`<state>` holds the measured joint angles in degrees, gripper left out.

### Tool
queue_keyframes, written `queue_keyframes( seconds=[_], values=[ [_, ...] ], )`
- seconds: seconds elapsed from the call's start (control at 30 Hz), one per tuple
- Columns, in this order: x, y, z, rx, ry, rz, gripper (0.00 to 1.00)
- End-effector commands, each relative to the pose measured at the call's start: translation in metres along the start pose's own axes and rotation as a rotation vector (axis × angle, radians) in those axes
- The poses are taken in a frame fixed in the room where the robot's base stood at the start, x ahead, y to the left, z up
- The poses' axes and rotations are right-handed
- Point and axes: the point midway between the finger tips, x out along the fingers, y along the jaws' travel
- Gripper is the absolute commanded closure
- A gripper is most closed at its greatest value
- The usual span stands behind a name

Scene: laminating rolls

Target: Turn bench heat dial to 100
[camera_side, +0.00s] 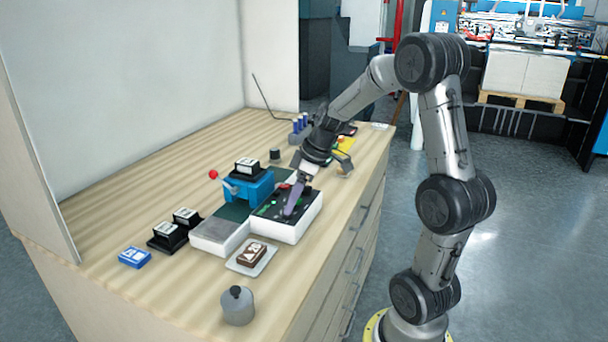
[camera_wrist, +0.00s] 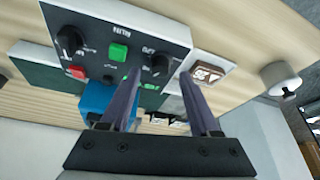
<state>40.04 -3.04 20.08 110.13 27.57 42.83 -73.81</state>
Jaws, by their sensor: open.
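The control panel (camera_side: 272,208) is a white box with a dark top on the bench. One dial (camera_wrist: 159,63) lies between the tips of my gripper (camera_wrist: 161,74), and the other dial (camera_wrist: 70,40) is at the panel's left. The labels are too small to read, so I cannot tell which is the heat dial or its setting. My gripper (camera_side: 293,199) is open, pointing down at the panel; contact with the dial is not clear. In the side view the fingers hide part of the panel.
A blue device (camera_side: 249,187) with a red-knobbed lever stands just behind the panel. A small tray (camera_side: 240,266) with a brown block is in front. A grey lidded pot (camera_side: 238,308) stands near the bench edge. Black stamps (camera_side: 166,238) and a blue box (camera_side: 134,257) lie left.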

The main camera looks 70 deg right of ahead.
Motion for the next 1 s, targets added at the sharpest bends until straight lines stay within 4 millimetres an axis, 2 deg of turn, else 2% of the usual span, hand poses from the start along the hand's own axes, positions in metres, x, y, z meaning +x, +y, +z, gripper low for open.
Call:
queue_keyframes(
  seconds=[0.3,0.5,0.7,1.0],
  values=[
    [-0.07,0.001,0.0,0.0,0.001,0.006,0.37],
    [-0.103,0.001,0.0,0.0,0.001,0.004,0.37],
    [-0.118,0.0,0.0,0.0,-0.001,0.001,0.37],
    [-0.119,0.0,0.0,0.0,-0.001,0.001,0.37]
  ],
)
